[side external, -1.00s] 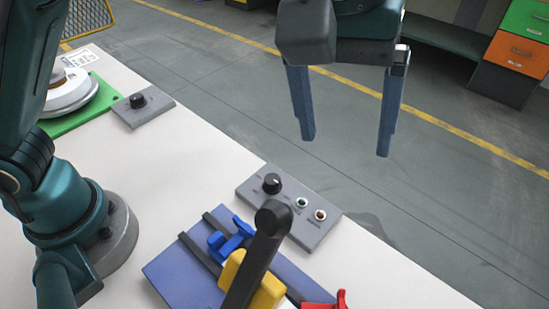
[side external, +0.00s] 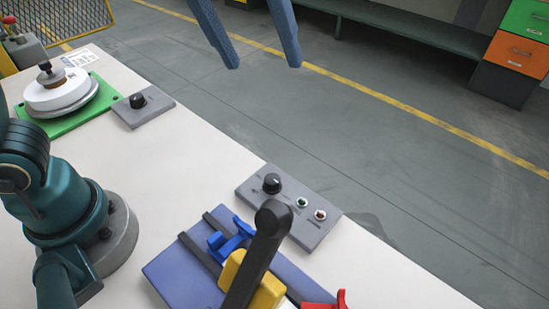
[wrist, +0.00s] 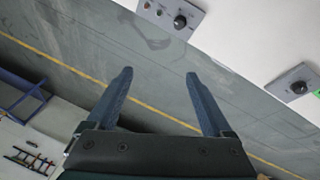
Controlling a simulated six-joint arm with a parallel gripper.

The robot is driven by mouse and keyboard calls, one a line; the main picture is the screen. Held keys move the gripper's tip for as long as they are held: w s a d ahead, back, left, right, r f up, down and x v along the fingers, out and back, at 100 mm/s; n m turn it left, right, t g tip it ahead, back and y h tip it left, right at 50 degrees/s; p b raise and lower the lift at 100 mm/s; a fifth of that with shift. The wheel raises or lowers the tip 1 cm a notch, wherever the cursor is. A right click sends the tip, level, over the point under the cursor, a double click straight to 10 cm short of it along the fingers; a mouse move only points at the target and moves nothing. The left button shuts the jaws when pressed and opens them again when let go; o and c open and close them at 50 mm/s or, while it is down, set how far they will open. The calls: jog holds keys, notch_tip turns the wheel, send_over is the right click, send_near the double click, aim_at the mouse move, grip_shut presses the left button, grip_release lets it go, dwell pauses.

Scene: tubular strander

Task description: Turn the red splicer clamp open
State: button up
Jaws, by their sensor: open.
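The red clamp (side external: 341,300) shows only in part at the bottom edge of the side view, at the right end of the blue splicer base (side external: 180,272). The blue clamp (side external: 231,241) sits on the left part of that base. A yellow block (side external: 263,293) with a long black lever (side external: 254,256) stands between them. My gripper (side external: 265,66) is high at the top of the side view, open and empty, well apart from the clamps. The wrist view shows its two blue fingers (wrist: 158,75) spread apart with floor beyond. No clamp shows in the wrist view.
A grey control panel (side external: 290,208) with a knob and two buttons lies behind the splicer. A second knob panel (side external: 143,106) and a white round device on a green plate (side external: 90,82) are farther left. The white tabletop (side external: 180,175) between them is clear.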

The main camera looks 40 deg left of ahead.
jog(key=c, duration=0.7)
jog(key=n+g+h, duration=0.1)
jog(key=n+g, duration=0.2)
jog(key=g, duration=0.4)
send_over(343, 305)
jog(key=w+a, duration=0.1)
jog(key=w, duration=0.1)
jog(key=f, duration=1.7)
jog(key=shift+a, duration=0.2)
jog(key=shift+x, duration=2.4)
jog(key=shift+s, duration=0.15)
jog(key=shift+r, duration=0.1)
jog(key=shift+c, duration=0.4)
